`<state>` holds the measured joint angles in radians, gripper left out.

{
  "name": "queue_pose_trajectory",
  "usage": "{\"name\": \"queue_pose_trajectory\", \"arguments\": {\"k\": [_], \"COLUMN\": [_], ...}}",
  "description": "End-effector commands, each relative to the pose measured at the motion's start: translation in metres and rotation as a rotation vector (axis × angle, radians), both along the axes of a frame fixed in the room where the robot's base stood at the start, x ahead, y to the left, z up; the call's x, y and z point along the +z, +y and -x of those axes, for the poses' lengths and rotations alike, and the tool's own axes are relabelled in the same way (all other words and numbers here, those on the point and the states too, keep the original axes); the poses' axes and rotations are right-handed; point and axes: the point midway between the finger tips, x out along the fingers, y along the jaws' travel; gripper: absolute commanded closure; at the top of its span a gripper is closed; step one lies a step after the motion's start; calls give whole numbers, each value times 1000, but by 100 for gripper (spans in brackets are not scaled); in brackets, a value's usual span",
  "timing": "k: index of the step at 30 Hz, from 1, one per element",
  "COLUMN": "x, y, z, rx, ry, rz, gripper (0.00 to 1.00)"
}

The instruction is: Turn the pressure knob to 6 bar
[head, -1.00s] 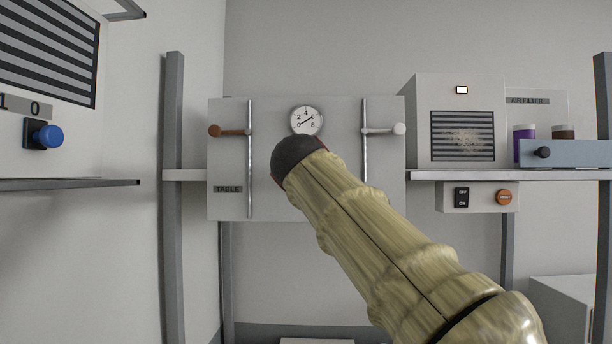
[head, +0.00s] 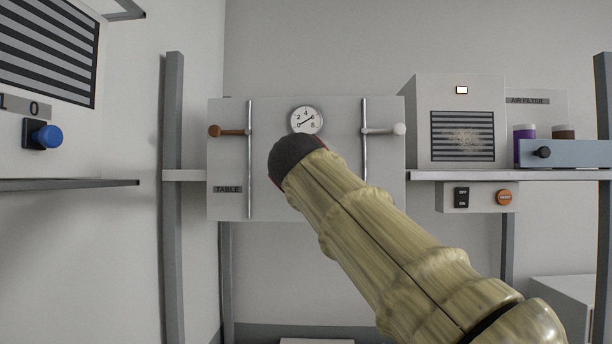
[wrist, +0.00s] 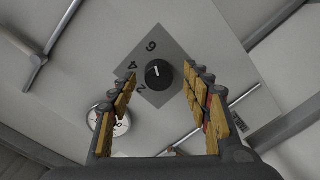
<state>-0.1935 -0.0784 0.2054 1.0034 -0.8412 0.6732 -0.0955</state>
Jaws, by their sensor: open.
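The black pressure knob (wrist: 159,74) shows in the wrist view on a grey plate (wrist: 152,48) marked 2, 4 and 6. A white line on the knob points up in that picture, between the 4 and the 6. My gripper (wrist: 170,85) is open, with one finger to the left and one to the right of the knob; whether either touches it I cannot tell. The round pressure gauge (head: 306,120) is on the panel in the head view, partly seen in the wrist view (wrist: 122,121). In the head view my arm hides the knob and my gripper's fingers.
The panel (head: 285,205) carries an upright rod with a brown handle (head: 228,132) at left and one with a white handle (head: 384,130) at right. A shelf (head: 540,175) with a box unit and jars stands right. A blue knob (head: 48,136) is at far left.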

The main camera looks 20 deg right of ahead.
Motion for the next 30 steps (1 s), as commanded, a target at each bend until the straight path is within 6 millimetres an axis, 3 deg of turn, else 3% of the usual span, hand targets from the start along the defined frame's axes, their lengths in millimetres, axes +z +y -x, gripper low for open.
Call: {"name": "queue_pose_trajectory", "arguments": {"k": [9, 15, 21, 30], "x": [5, 4, 4, 5], "y": [19, 27, 30, 30], "z": [61, 89, 100, 100], "rx": [4, 3, 1, 0], "ry": [-4, -1, -1, -2], "rz": [-1, 0, 0, -1], "gripper": [51, 51, 51, 51]}}
